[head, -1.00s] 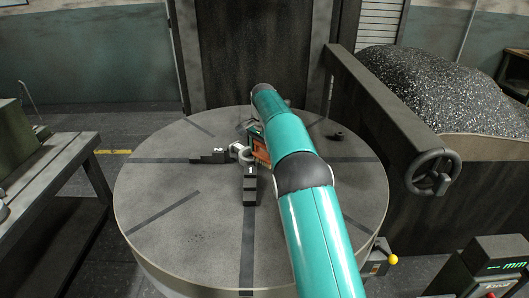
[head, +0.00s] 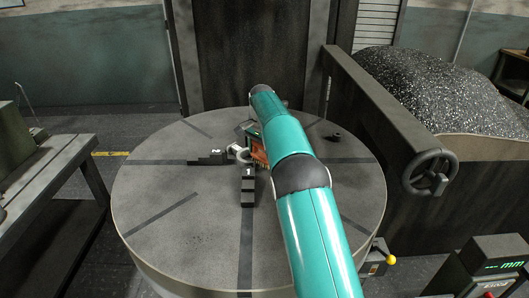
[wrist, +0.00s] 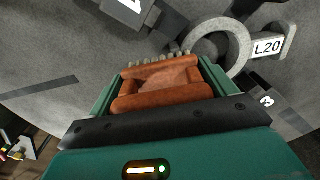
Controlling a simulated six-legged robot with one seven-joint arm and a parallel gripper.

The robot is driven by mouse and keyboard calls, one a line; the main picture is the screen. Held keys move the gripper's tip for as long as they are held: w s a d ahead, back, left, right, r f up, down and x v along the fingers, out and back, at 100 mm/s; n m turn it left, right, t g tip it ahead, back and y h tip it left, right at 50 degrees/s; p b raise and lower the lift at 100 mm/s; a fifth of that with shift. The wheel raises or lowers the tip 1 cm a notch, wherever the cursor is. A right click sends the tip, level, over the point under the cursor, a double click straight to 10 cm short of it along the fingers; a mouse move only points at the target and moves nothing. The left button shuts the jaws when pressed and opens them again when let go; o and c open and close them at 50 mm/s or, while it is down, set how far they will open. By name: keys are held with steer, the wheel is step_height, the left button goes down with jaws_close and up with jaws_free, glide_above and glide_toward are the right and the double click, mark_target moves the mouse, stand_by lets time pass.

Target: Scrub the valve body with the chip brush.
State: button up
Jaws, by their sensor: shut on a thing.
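The valve body (head: 239,154) is a grey casting with a ring-shaped end, among the black numbered jaws on the round table. In the wrist view its ring (wrist: 240,42) and a white L20 label show at upper right. The chip brush (wrist: 160,80) has an orange-brown handle and pale bristles. My gripper (wrist: 158,72) is shut on the handle, one green finger on each side. The bristles point away from the gripper, close to the ring's left side; I cannot tell whether they touch. In the head view my arm hides part of the brush (head: 259,157) and the casting.
Jaws marked 1 (head: 248,187) and 2 (head: 212,157) stand close around the casting; jaw 3 (wrist: 268,101) shows in the wrist view. The round table (head: 165,215) is mostly bare. A handwheel (head: 431,172) and a bin wall stand to the right, a bench (head: 65,165) to the left.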

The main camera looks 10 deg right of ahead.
stand_by(0.4)
steer(key=shift+w+d, duration=0.4)
steer(key=shift+d, duration=0.2)
steer(key=shift+s+a, duration=0.5)
steer(key=shift+a, duration=0.25)
steer(key=shift+d, duration=0.1)
steer(key=shift+w+d, duration=0.5)
steer(key=shift+d, duration=0.15)
